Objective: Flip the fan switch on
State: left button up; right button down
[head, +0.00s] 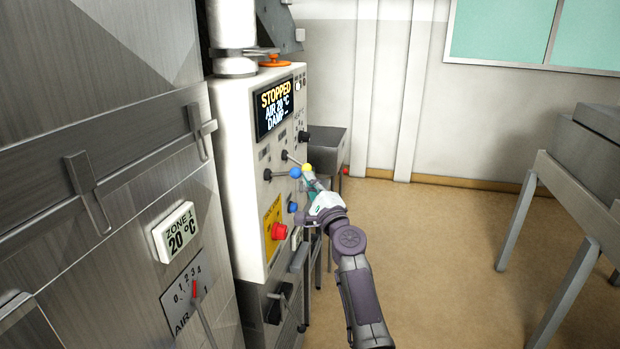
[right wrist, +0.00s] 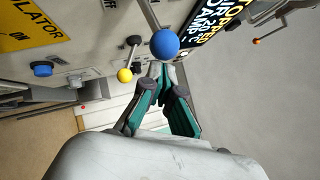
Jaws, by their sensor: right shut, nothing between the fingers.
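The control panel (head: 236,150) carries two ball-ended levers, one with a blue ball (head: 295,172) and one with a yellow ball (head: 307,168). Their labels are too small to read, so I cannot tell which is the fan switch. In the right wrist view the blue ball (right wrist: 165,44) is in front of my fingertips, and the yellow ball (right wrist: 124,75) is just to their left. My right gripper (head: 309,181) is shut and empty beside the levers; its fingers (right wrist: 163,70) converge behind the blue ball. I cannot tell whether they touch it. My left gripper is out of view.
The display (head: 274,106) reads STOPPED. Below the levers are a blue knob (head: 292,207) and a red button (head: 279,231) on a yellow plate. A metal cabinet (head: 110,200) stands at left, a table (head: 580,180) at right. The floor between is clear.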

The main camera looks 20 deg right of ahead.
jog(key=r+p, duration=0.2)
jog(key=r, duration=0.1)
jog(key=shift+w+a+r, duration=0.15)
jog(key=shift+a+r, duration=0.05)
jog(key=shift+r, duration=0.1)
jog(key=shift+f, duration=0.1)
